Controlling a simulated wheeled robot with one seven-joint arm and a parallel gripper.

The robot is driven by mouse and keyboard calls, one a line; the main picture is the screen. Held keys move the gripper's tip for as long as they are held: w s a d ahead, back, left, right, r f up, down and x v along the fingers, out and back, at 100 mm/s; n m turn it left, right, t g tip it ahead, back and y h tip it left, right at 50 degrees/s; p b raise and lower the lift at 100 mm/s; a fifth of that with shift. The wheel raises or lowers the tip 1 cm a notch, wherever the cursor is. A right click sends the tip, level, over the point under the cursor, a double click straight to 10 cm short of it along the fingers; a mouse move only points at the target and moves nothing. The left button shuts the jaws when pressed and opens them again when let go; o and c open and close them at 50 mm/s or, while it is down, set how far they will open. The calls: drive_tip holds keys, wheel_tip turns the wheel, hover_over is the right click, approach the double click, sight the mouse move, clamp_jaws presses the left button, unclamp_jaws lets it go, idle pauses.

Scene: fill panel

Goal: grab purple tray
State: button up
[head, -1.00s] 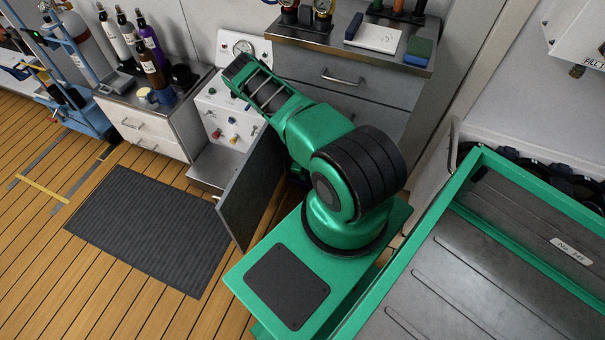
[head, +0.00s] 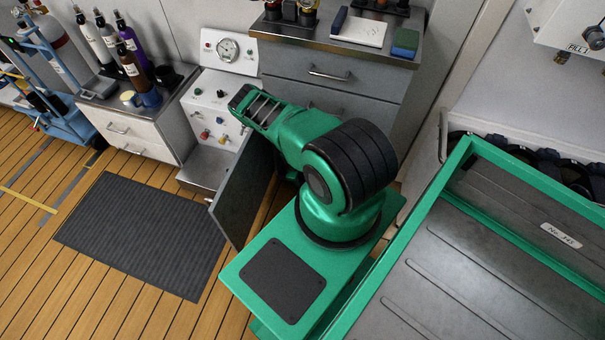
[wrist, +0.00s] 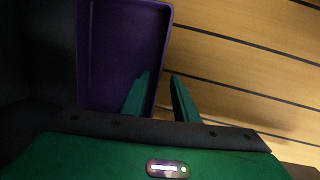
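The purple tray (wrist: 118,50) fills the upper left middle of the wrist view, its long right rim running down between my fingers. My gripper (wrist: 159,75) is open. Its left green finger overlaps the tray's inside and its right finger is outside the rim, over the wooden floor. A thin gap seems to show on both sides of the rim, but I cannot tell how deep the fingers reach. In the head view the tray and my gripper are hidden behind the dark open door (head: 243,192) and my arm.
The grey drawer cabinet (head: 335,72) stands behind my arm, and the white valve panel (head: 212,105) is left of it. A white drawer unit with bottles (head: 135,130) stands further left. A dark mat (head: 145,235) lies on the open wooden floor (head: 40,280).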

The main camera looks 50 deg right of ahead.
drive_tip(key=shift+d+f, duration=0.2)
drive_tip(key=shift+f, duration=0.75)
clamp_jaws()
drive_tip(key=shift+r, duration=0.15)
